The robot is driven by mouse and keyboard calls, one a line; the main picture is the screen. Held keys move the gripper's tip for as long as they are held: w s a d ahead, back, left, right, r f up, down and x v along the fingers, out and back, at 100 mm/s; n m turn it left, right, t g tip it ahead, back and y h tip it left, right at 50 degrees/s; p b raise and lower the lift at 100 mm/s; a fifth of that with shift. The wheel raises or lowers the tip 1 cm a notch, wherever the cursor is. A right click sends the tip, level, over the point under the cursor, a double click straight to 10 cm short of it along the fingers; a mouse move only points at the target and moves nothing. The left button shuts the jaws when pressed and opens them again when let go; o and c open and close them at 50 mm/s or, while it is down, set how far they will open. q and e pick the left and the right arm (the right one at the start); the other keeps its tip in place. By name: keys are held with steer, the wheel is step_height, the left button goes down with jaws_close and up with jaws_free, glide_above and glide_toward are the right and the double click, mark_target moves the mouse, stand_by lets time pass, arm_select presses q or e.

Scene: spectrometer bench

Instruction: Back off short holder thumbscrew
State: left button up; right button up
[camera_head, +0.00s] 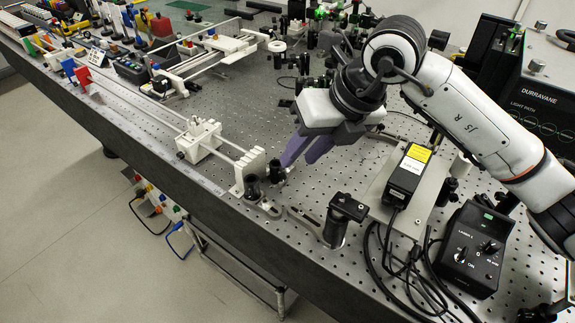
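My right gripper (299,160) comes in from the upper right, with a white body and two purple fingers pointing down and left. A gap shows between the fingers, and I see nothing held in it. The fingertips are just right of a short black holder (277,171) near the bench's front edge. Another short black holder (253,188) stands to its left, by a white block. The thumbscrew is too small to make out, and I cannot tell whether a finger touches the holder. My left gripper is not in view.
A taller black post (347,209) stands to the right in a slotted base. A white rail carriage (200,140) is at left. A black box with a yellow label (409,170), a laser control box (474,248) and loose cables crowd the right. Bare perforated bench (240,108) lies behind the rail.

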mark_target(284, 176)
steer(key=x, duration=0.7)
steer(key=shift+p, duration=0.4)
steer(key=shift+r, duration=0.1)
jaws_close()
